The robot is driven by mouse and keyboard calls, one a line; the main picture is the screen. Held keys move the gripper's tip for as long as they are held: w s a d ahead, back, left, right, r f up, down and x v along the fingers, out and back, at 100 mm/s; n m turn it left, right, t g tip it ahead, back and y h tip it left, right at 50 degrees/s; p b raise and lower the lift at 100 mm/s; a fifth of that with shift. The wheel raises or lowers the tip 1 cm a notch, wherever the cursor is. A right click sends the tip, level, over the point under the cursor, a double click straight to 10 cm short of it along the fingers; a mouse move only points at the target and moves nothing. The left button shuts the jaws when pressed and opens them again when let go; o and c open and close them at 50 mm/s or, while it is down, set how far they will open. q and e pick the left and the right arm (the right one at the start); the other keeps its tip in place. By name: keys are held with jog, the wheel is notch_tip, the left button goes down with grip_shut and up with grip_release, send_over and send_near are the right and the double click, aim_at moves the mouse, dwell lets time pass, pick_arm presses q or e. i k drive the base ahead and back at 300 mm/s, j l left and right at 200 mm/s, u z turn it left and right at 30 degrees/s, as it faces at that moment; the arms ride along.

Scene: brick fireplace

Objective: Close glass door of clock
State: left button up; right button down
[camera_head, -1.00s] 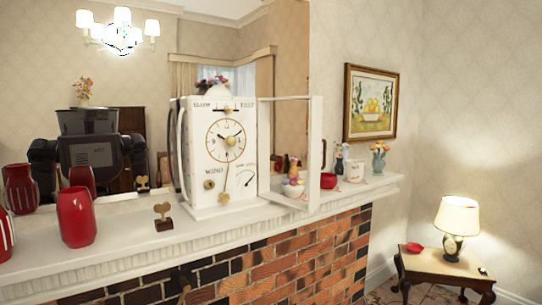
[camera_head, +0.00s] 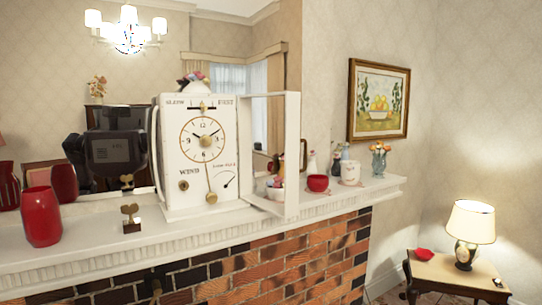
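The white clock (camera_head: 200,150) stands upright on the mantel, with its round dial, pendulum and winding hole facing out. Its glass door (camera_head: 291,155) is a white-framed panel on the clock's right side. It stands open, swung out toward the front, and things behind show through the pane. Neither of my grippers is in view. My own dark body shows only as a reflection in the mirror behind the mantel.
The mantel (camera_head: 95,240) also holds a red vase (camera_head: 41,217), a small key-like figure (camera_head: 131,218), a red cup (camera_head: 317,183), a white mug (camera_head: 350,172) and a flower vase (camera_head: 379,160). A lamp (camera_head: 468,232) stands on a side table (camera_head: 445,268).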

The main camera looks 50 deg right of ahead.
aim_at(292, 141)
jog(key=k+l+u, duration=0.1)
jog(key=l, duration=0.3)
jog(key=k+l+u, duration=0.1)
jog(key=l, duration=0.3)
jog(key=k+l+u, duration=0.1)
jog(key=k+l, duration=0.35)
jog(key=l, duration=0.35)
jog(key=k+l, duration=0.2)
jog(key=l, duration=0.25)
jog(key=k+l, duration=0.2)
jog(key=l, duration=0.2)
jog(key=k+l, duration=0.2)
jog(key=l, duration=0.25)
jog(key=k+l+u, duration=0.1)
jog(key=k+l, duration=0.15)
jog(key=l, duration=0.2)
jog(key=k+l, duration=0.2)
jog(key=l, duration=0.2)
jog(key=z, duration=0.8)
jog(key=i+j+z, duration=0.1)
jog(key=z, duration=0.3)
jog(key=j+z, duration=0.35)
jog(key=i+j, duration=0.1)
jog(key=j, duration=0.15)
